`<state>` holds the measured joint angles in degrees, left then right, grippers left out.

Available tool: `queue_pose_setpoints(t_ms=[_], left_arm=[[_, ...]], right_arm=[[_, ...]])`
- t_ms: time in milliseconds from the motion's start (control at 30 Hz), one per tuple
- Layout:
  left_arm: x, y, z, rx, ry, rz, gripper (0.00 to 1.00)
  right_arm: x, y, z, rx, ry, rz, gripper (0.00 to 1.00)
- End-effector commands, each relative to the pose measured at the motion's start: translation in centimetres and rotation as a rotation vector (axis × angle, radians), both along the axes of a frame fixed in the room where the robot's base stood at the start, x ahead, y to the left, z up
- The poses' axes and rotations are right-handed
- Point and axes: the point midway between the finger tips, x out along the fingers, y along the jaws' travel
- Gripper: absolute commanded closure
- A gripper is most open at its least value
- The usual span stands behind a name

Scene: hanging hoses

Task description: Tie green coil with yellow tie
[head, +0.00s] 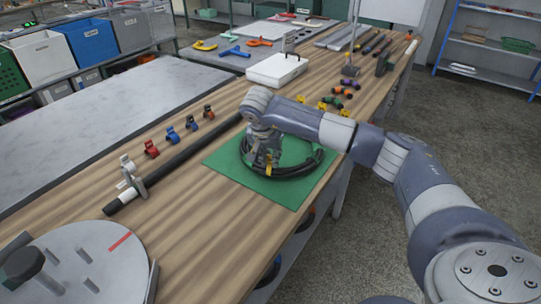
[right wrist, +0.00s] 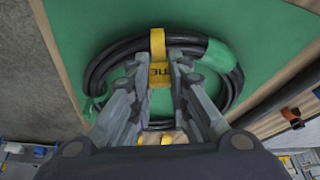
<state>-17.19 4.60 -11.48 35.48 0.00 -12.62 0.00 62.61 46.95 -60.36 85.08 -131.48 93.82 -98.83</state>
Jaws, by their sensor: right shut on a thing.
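The green coil (head: 288,174) is a black hose wound in a ring, with green parts, lying on a green mat (head: 294,200) on the wooden bench. It also shows in the right wrist view (right wrist: 99,62), with green sections at its right and lower left. My right gripper (head: 267,162) is over the coil, pointing down. It is shut on the yellow tie (right wrist: 157,44). The tie's strap crosses over the hose bundle, and its lettered tag is between the fingertips. Whether it passes under the hose is hidden. My left gripper is not in view.
A long black bar (head: 185,155) lies left of the mat, beside red, blue and white clips (head: 151,149). A white box (head: 276,70) and several small coloured ties (head: 343,92) are farther back. A round plate with pegs (head: 85,268) is at the lower left.

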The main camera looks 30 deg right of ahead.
Motion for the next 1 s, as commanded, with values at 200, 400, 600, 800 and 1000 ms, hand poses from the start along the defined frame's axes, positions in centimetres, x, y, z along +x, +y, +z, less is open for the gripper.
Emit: queue_pose_setpoints(t_ms=[200, 400, 600, 800, 1000], left_arm=[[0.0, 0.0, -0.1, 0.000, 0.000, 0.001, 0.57], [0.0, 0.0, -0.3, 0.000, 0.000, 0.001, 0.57], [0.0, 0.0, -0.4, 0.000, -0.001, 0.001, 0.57], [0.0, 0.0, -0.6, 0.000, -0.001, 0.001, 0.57], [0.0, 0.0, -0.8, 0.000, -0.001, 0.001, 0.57]], right_arm=[[0.0, 0.0, -0.1, 0.000, 0.000, 0.000, 1.00], [0.0, 0.0, -0.4, 0.000, 0.000, 0.000, 1.00], [0.0, 0.0, -0.7, 0.000, 0.000, 0.000, 1.00], [0.0, 0.0, -1.0, 0.000, 0.000, 0.000, 1.00], [0.0, 0.0, -1.3, 0.000, 0.000, 0.000, 1.00]])
